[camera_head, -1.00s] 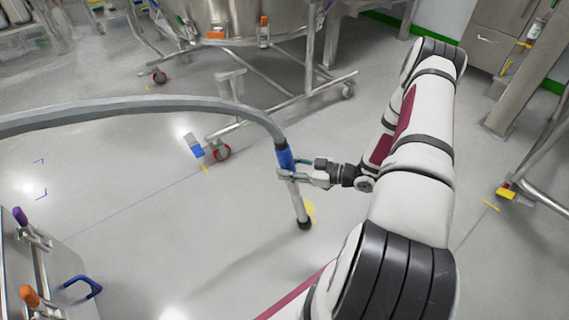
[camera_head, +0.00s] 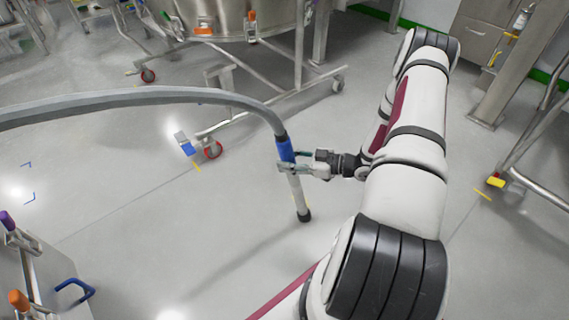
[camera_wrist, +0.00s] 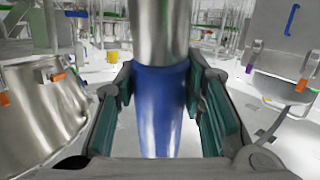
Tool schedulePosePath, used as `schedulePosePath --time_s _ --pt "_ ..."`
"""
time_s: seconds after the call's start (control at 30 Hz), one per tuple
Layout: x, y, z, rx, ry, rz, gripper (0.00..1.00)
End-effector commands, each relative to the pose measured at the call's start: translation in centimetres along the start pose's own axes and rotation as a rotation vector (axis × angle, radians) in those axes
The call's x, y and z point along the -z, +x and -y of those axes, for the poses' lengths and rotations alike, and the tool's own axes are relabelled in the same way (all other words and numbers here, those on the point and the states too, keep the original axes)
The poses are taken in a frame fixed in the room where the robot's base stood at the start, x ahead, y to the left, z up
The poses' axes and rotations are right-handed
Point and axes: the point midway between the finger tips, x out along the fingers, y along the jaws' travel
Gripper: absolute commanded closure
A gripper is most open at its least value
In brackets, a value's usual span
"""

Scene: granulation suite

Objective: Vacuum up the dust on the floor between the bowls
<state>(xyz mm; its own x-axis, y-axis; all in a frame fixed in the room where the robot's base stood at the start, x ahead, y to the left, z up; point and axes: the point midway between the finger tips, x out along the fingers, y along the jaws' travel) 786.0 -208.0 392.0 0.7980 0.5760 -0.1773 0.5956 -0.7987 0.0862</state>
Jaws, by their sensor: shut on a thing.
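My gripper (camera_head: 291,167) is shut on the blue grip (camera_head: 285,149) of a vacuum wand. In the wrist view the blue grip (camera_wrist: 158,112) stands between my two teal-padded fingers. A pale tube (camera_head: 297,193) runs down from it to a dark nozzle tip (camera_head: 304,216) at the floor, slightly tilted. I cannot tell whether the tip touches the floor. A grey hose (camera_head: 140,98) arcs from the wand's top to the left. No yellow dust shows around the tip now. A steel bowl (camera_head: 235,18) on a wheeled frame stands behind; the wrist view shows steel vessels left (camera_wrist: 45,112) and right (camera_wrist: 285,45).
The bowl's frame has a red-rimmed caster (camera_head: 212,150) left of the wand. A steel cart (camera_head: 60,262) with a blue handle (camera_head: 76,290) is at lower left. Steel legs (camera_head: 540,130) stand at right. Grey floor (camera_head: 200,235) around the wand is open.

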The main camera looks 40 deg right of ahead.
Motion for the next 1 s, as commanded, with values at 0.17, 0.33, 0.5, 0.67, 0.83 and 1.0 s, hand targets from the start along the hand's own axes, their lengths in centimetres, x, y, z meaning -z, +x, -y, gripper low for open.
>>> schedulePosePath --time_s 0.17,0.33,0.5,0.67,0.83,1.0 --pt "-0.1 -0.5 -0.7 -0.001 -0.001 -0.002 0.91" --pt "0.0 -0.5 -0.7 -0.001 -0.001 -0.002 0.91" --pt "0.0 -0.2 -0.9 0.000 -0.002 -0.002 0.91" --pt "0.1 0.7 -1.5 0.001 -0.004 -0.002 0.91" --pt "0.2 1.7 -2.2 0.000 -0.002 -0.002 0.91" --pt "0.3 2.7 -2.8 0.001 -0.003 -0.002 0.91"
